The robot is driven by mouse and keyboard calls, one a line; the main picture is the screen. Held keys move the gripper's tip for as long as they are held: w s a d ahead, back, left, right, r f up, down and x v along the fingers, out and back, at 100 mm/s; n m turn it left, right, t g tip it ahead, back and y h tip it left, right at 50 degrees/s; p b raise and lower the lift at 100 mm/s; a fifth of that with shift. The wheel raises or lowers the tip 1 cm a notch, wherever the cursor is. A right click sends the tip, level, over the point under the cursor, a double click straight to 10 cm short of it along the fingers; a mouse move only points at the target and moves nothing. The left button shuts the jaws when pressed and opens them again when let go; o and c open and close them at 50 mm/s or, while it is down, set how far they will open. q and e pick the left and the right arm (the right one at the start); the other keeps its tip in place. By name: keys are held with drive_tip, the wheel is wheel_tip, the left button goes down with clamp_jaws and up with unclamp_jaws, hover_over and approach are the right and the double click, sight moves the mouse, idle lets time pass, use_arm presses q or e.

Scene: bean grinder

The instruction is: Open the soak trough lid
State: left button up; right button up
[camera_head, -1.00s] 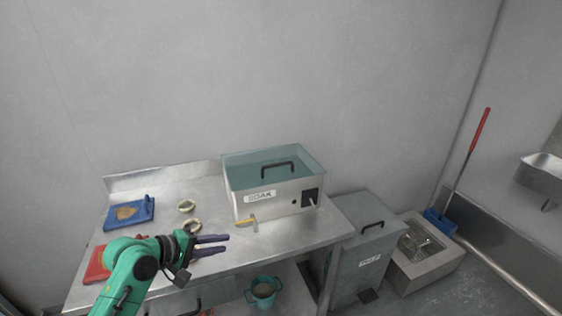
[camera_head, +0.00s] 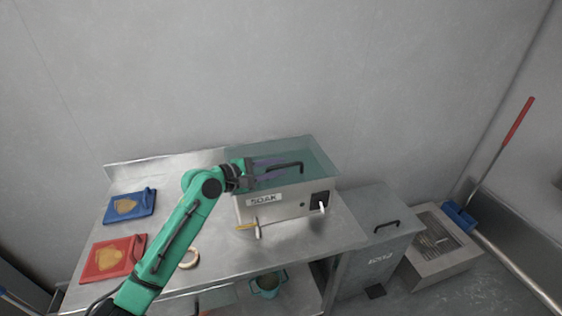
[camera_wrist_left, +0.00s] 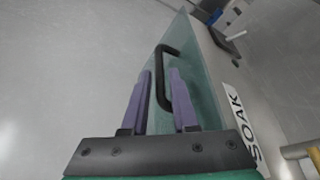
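The soak trough (camera_head: 275,205) is a metal box labelled SOAK on the steel table. Its translucent teal lid (camera_head: 315,155) is closed, with a black bar handle (camera_head: 294,166) on top. The handle also shows in the left wrist view (camera_wrist_left: 164,72). My left gripper (camera_head: 284,168) is over the lid at the handle's left end. Its two purple fingers are apart, also seen in the left wrist view (camera_wrist_left: 158,72). Part of the handle appears between the fingers and part is hidden behind one; I cannot tell whether they touch. My right gripper is not in view.
A blue board (camera_head: 128,205) and a red board (camera_head: 108,262) lie on the table's left. A pale ring (camera_head: 189,258) lies beside my arm. A grey bin (camera_head: 375,255) stands at the right.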

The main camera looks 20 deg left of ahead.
use_arm(q)
drive_tip(key=shift+w+d, duration=0.45)
drive_tip(key=shift+d, duration=0.05)
drive_tip(key=shift+f, duration=0.1)
clamp_jaws()
idle(1.0)
